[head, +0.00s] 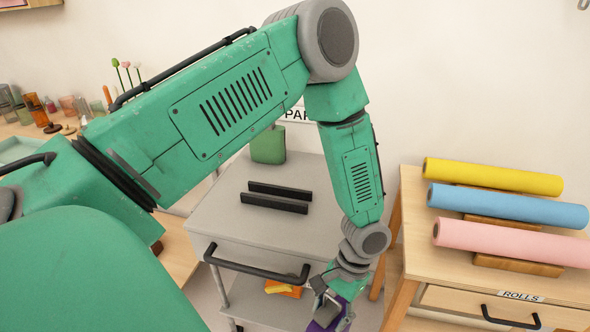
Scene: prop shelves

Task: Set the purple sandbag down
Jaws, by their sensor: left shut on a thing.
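My left gripper (332,308) is at the bottom edge of the head view, at the end of my green arm, pointing down. It is shut on the purple sandbag (322,326). Only a small part of the sandbag shows; the rest is hidden by the gripper or cut off by the frame edge. They are in front of the right side of the grey cart (225,212), near its black handle. I cannot tell whether the sandbag touches anything below it. My right gripper is out of view.
Two black bars (275,204) and a green object (268,146) are on the cart's top. An orange and yellow item (283,288) lies on its lower shelf. At right, a wooden cabinet (428,250) holds yellow, blue and pink rolls. Jars and bottles stand at left.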

